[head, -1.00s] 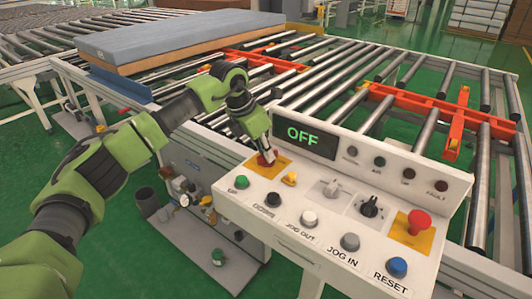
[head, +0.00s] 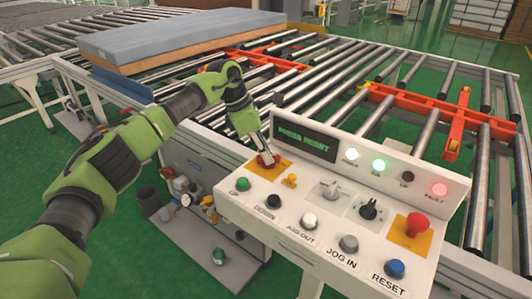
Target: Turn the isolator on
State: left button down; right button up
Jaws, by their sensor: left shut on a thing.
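The isolator, a red rotary knob (head: 266,161) on a yellow plate, sits at the upper left of the white control panel (head: 240,207). My left gripper (head: 264,153) reaches down onto it and is shut on the knob, covering part of it. The display (head: 305,138) shows green text that seems to read "PRESS RESET". The white lamp (head: 351,154), the green lamp (head: 379,166) and the red fault lamp (head: 439,189) are lit; the lamp between the last two is dark. My right gripper is not in view.
The panel holds a blue reset button (head: 395,268), a red emergency stop (head: 416,224), a black selector (head: 369,209) and several other buttons. Behind it runs a roller conveyor (head: 330,70) with a grey mattress (head: 180,38) at the far left.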

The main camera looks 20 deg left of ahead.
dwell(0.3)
pick_arm(q)
jog(key=c, duration=2.1)
grip_release()
jog(key=v, duration=1.2)
jog(key=shift+d, duration=0.1)
